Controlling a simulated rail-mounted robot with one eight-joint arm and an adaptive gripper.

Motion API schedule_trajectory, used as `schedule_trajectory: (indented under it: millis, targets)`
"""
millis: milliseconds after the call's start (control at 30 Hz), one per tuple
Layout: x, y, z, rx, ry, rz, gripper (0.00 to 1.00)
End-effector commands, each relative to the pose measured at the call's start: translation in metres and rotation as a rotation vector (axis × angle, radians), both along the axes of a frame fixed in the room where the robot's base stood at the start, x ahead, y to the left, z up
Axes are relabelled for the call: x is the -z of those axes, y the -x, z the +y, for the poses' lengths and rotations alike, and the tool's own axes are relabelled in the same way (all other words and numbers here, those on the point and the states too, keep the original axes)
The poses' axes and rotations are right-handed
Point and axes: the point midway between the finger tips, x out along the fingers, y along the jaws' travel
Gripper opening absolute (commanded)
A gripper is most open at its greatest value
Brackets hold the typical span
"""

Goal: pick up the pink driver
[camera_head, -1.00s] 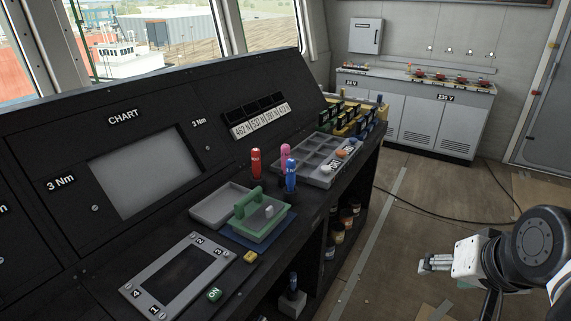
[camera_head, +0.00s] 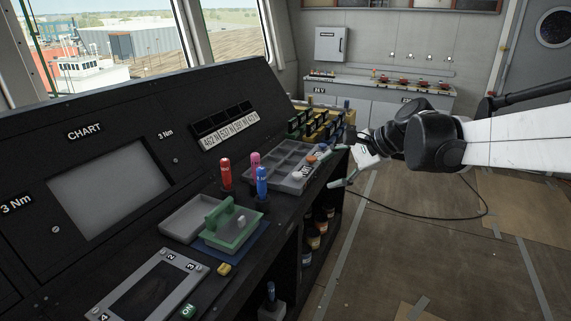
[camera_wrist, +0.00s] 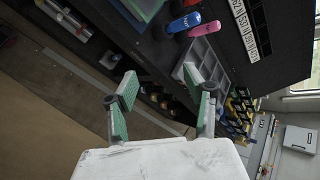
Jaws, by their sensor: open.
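The pink driver (camera_head: 255,159) stands upright on the console ledge, its lower part hidden behind the blue driver (camera_head: 262,182). The red driver (camera_head: 226,174) stands to its left. In the wrist view the pink driver (camera_wrist: 204,29) shows near the top, next to the blue driver (camera_wrist: 185,21). My gripper (camera_head: 338,170) is open and empty, right of the drivers and beside the console's edge. In the wrist view its fingers (camera_wrist: 160,82) are spread wide, with the drivers beyond the fingertips and apart from them.
A grey compartment tray (camera_head: 290,168) lies right behind the drivers. A green-handled tray (camera_head: 230,232) and a grey tray (camera_head: 185,222) lie in front. A yellow rack (camera_head: 325,122) stands at the console's far end. Jars (camera_head: 314,238) stand on the shelf below. The floor at right is open.

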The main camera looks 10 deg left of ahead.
Motion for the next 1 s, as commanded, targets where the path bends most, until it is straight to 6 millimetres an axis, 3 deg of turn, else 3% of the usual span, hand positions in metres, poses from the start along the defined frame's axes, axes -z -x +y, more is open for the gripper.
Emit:
schedule_trajectory:
  millis: [100,500,700,1000]
  targets:
    - [0.007,-0.033,0.017,0.026,-0.1,0.07,0.47]
    - [0.044,-0.124,0.065,0.088,-0.426,0.339,0.47]
    - [0.071,-0.16,0.085,0.098,-0.576,0.486,0.47]
    - [0.122,-0.201,0.106,0.084,-0.781,0.716,0.47]
